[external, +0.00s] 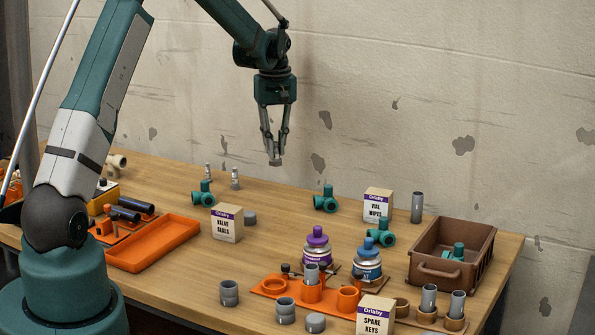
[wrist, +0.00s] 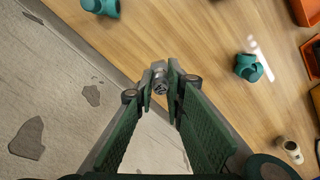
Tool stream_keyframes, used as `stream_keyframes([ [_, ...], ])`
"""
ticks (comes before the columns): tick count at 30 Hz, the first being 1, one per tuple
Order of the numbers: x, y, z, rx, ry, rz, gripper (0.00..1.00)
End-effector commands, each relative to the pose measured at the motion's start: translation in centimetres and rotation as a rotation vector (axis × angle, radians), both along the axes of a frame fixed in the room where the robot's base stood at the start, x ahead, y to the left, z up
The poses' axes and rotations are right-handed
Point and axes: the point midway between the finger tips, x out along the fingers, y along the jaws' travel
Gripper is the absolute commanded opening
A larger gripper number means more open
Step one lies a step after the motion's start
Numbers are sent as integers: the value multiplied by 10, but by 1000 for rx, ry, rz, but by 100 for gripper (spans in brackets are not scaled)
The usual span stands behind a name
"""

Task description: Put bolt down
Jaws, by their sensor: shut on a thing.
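My gripper (external: 274,152) hangs in the air above the back of the table, near the wall, with its fingers pointing down. It is shut on a small grey metal bolt (external: 275,162), which shows just below the fingertips. The bolt (wrist: 160,86) also shows between the fingertips in the wrist view, seen partly end-on, with much of its length hidden. The bolt is clear of the tabletop (external: 285,205). Two small silver pieces (external: 235,178) stand on the table to the left of my gripper; I cannot tell exactly what they are.
Teal valves (external: 325,199) stand nearby on the table. A valve seals box (external: 227,222) is toward the front. An orange tray (external: 155,243) lies at left, and a brown crate (external: 425,270) stands at right. The wall (wrist: 50,120) is close. Bare wood lies beneath my gripper.

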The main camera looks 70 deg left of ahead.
Motion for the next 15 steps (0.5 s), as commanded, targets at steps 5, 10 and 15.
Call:
stream_keyframes([
  [5,0,0,0,0,0,0,0],
  [10,0,0,-1,0,0,0,0],
  [15,0,0,-13,0,0,0,0],
])
